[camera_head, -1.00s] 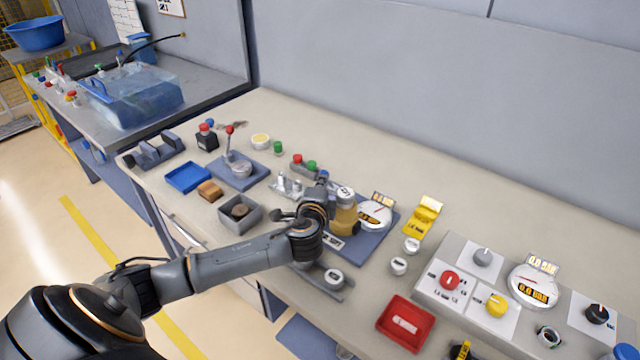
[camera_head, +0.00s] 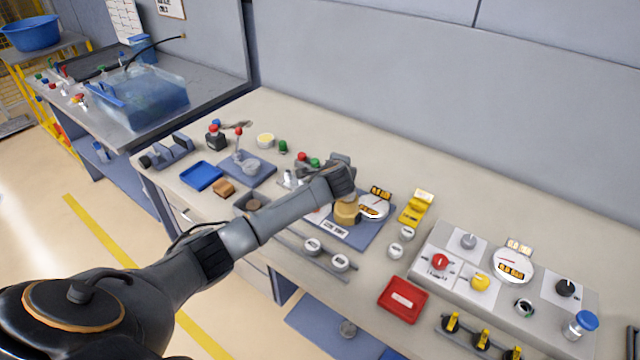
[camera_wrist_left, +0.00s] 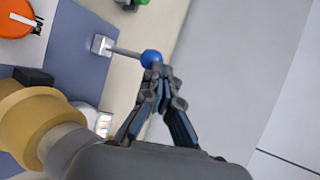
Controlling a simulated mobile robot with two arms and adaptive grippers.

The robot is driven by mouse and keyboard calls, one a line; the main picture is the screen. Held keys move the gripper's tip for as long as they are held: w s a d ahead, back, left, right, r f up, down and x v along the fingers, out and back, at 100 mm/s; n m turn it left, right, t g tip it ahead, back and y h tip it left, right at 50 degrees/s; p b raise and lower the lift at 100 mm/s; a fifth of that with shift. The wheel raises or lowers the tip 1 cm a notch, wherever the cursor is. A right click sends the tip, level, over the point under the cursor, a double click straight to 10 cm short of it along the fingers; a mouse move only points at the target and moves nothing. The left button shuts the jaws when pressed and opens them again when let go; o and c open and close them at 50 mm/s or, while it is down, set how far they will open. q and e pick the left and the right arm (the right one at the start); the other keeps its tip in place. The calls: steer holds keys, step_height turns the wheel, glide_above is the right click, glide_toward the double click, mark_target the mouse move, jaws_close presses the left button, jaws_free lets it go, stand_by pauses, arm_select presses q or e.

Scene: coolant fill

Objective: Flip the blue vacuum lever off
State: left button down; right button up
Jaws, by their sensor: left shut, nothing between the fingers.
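The blue vacuum lever shows in the left wrist view as a round blue knob (camera_wrist_left: 151,57) on a thin grey rod, which runs left to a small metal base (camera_wrist_left: 101,45) on a blue-grey plate (camera_wrist_left: 72,50). My left gripper (camera_wrist_left: 160,72) is shut and empty, with its fingertips right at the knob. I cannot tell whether they touch it. In the head view my left gripper (camera_head: 342,166) is over the back of the plate with the brass fitting (camera_head: 346,211), and the lever is hidden there. My right gripper is not in view.
The brass fitting and a white gauge (camera_head: 373,207) stand close beside my left wrist. Red and green buttons (camera_head: 314,162) are just behind and left of it. A yellow stand (camera_head: 416,207) and a control panel (camera_head: 451,247) are to the right. The back bench strip is clear.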

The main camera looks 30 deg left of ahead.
arm_select(q)
steer(key=shift+w+r+p, duration=0.35)
steer(key=shift+w, duration=0.25)
steer(key=shift+w+r+p, duration=0.3)
steer(key=shift+w+r, duration=0.05)
steer(key=shift+w, duration=0.25)
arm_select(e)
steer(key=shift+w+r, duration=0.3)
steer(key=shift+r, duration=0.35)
